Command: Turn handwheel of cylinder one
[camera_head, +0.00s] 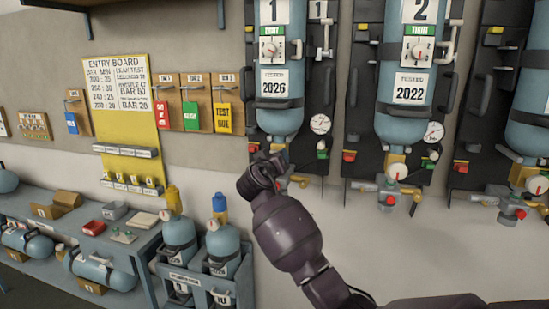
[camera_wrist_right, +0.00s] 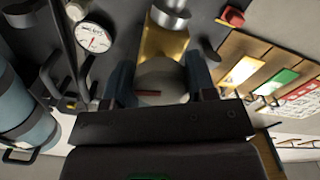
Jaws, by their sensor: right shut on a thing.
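Cylinder one (camera_head: 279,118), a light blue bottle labelled 2026, hangs upside down in a dark wall frame at the upper middle of the head view. My right gripper (camera_head: 264,172) is at its lower end, where the gripper and wrist hide most of the valve. In the right wrist view the gripper's two fingers (camera_wrist_right: 160,85) stand on either side of a pale round handwheel (camera_wrist_right: 162,80) with a red mark, shut on it. A brass valve block (camera_wrist_right: 163,42) is just beyond it. My left gripper is not in view.
A pressure gauge (camera_head: 320,124) and a red knob (camera_head: 253,148) are close to my right gripper. Cylinder two (camera_head: 405,118) hangs to the right with its own pale handwheel (camera_head: 396,171). Blue bottles in a crate (camera_head: 205,283) stand below left.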

